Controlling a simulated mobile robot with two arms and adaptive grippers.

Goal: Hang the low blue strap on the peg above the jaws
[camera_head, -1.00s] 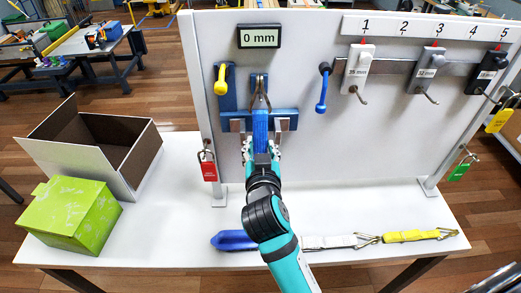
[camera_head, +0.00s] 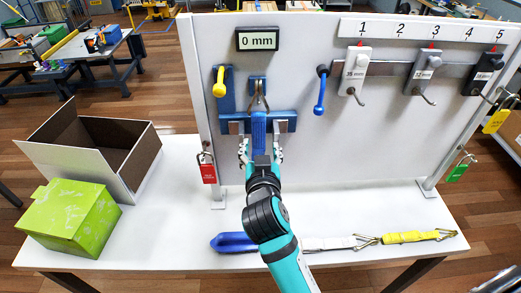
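A blue strap (camera_head: 259,128) hangs upright in front of the blue jaw fixture (camera_head: 286,115), between its two grey jaws (camera_head: 236,127). Its metal ring (camera_head: 260,98) is up at the small blue peg mount (camera_head: 258,82) above the jaws and looks hung there; the exact contact is too small to tell. My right gripper (camera_head: 261,153) is at the strap's lower end, its fingers spread apart on either side and clear of the strap. Another blue strap piece (camera_head: 233,242) lies on the table, partly hidden by my arm. My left gripper is not in view.
A white strap (camera_head: 328,243) and a yellow strap (camera_head: 408,237) lie along the table front. An open box (camera_head: 135,165) and a green box (camera_head: 70,215) stand left. A yellow handle (camera_head: 219,82), blue lever (camera_head: 320,95) and red padlock (camera_head: 208,170) flank the jaws.

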